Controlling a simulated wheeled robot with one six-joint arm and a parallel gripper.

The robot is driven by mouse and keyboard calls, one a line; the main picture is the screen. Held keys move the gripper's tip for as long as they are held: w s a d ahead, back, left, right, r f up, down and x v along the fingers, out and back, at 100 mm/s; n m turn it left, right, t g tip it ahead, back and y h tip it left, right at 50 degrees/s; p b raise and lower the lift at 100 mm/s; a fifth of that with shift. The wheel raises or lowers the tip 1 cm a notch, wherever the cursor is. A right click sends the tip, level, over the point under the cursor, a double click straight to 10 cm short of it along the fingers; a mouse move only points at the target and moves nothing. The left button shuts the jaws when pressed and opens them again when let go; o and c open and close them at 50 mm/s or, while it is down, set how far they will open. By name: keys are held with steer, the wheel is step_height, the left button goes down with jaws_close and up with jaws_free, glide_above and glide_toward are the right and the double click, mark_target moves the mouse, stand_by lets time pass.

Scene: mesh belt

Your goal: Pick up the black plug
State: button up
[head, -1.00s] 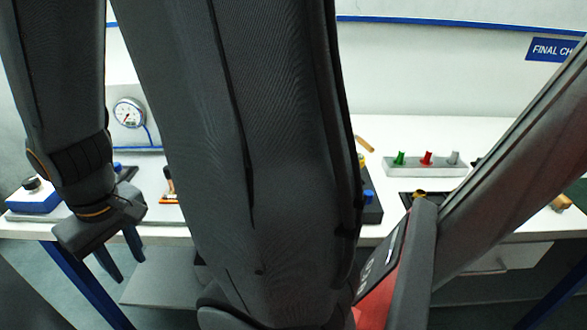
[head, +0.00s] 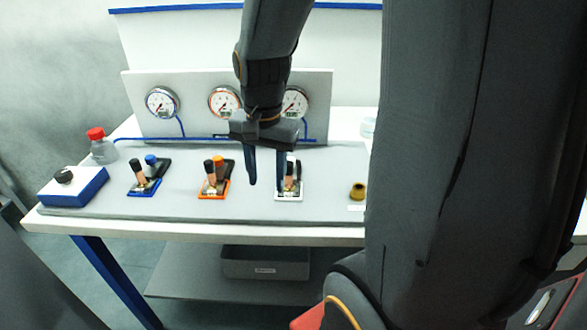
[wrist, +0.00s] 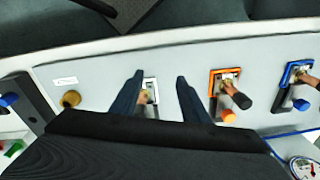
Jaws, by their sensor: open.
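I cannot single out the black plug for certain. The white-framed fixture (head: 290,197) on the grey panel has a copper-coloured handle with a black end, partly covered by my gripper. The orange-framed fixture (head: 214,194) and the blue-framed fixture (head: 145,187) also carry black-ended handles. My gripper (head: 266,190) points down, open, its fingers just left of and over the white-framed fixture in the head view. In the wrist view, the copper handle (wrist: 146,97) shows between the open fingers (wrist: 160,76). Nothing is visibly held.
Three gauges stand on a board (head: 198,85) behind the fixtures. A red-capped bottle (head: 103,148) and a blue-and-white box (head: 74,186) are at the left. A brass knob (head: 358,190) sits right of the fixtures. A grey bin (head: 265,262) is on the shelf below.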

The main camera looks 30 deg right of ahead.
mark_target(289, 163)
steer(key=w+d+r+m, duration=0.1)
steer(key=d+m, duration=0.1)
steer(key=m, duration=0.2)
steer(key=w+d+r+m, duration=0.1)
steer(key=d+r+m, duration=0.1)
steer(key=d+m, duration=0.1)
steer(key=w+d+r+m, duration=0.1)
steer(key=d+r+m, duration=0.1)
steer(key=m, duration=0.3)
steer(key=shift+w+d+r+g, duration=0.15)
steer(key=shift+d+r+g, duration=0.05)
steer(key=shift+d+g, duration=0.25)
steer(key=shift+d+f+m, duration=0.1)
steer(key=shift+m, duration=0.3)
steer(key=shift+f, duration=0.35)
steer(key=shift+a+f+p, duration=0.2)
steer(key=shift+f+p, duration=0.9)
steer(key=shift+f, duration=2.3)
jaws_close()
